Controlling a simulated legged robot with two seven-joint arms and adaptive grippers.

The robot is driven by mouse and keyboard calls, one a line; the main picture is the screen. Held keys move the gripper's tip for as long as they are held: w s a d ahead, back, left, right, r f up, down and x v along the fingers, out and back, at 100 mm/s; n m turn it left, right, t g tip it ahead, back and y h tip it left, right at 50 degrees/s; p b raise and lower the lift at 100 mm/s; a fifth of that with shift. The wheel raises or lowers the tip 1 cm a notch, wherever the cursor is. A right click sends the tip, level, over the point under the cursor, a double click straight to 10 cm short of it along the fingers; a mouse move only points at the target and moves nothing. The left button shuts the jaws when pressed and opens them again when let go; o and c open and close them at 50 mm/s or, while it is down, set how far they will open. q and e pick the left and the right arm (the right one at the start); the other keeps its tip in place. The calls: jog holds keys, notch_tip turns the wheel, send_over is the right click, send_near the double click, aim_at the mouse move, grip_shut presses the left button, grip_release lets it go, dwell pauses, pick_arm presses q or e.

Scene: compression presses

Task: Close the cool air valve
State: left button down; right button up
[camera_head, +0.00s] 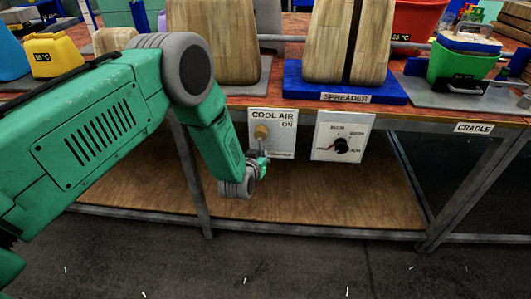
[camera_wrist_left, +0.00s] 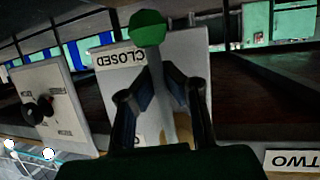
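The cool air valve is on a white panel (camera_head: 285,144) under the table edge, with a brass round fitting (camera_head: 262,132) and an "ON" label at its top. In the left wrist view the panel (camera_wrist_left: 113,88) appears upside down, with the word "CLOSED" by the handle's green end (camera_wrist_left: 148,28). A grey handle (camera_wrist_left: 168,112) runs from that end toward me between my left fingers. My left gripper (camera_head: 262,160) is at the panel's lower left; in the wrist view its fingertips (camera_wrist_left: 160,70) converge on the handle's sides. My right gripper is not visible.
A white panel with a black knob (camera_head: 341,145) is just right of the valve panel. The table edge (camera_head: 400,119) is above, with a blue spreader base (camera_head: 390,93) on it. A wooden lower shelf (camera_head: 330,196) and a grey table leg (camera_head: 192,180) are below.

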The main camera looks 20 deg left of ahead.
pick_arm(q)
jog(key=shift+s+a+f+m, duration=0.1)
jog(key=shift+s+f+m, duration=0.2)
jog(key=shift+s+f, duration=0.25)
jog(key=c, duration=1.6)
grip_release()
jog(key=shift+w, duration=0.1)
jog(key=shift+w+a+r, duration=0.1)
jog(key=shift+r, duration=0.05)
jog(key=shift+r, duration=0.1)
jog(key=v, duration=1.2)
jog(key=shift+w, duration=0.1)
jog(key=s+a+f+g, duration=0.1)
jog(key=s+f+g, duration=0.2)
jog(key=s, duration=0.8)
jog(key=s+f+m+g, duration=0.1)
jog(key=s+f+g, duration=0.2)
jog(key=s, duration=0.8)
jog(key=s+a+f+g+h+p, duration=0.1)
jog(key=s+f+g, duration=0.2)
jog(key=s+g, duration=0.4)
jog(key=s, duration=0.5)
jog(key=shift+a, duration=0.35)
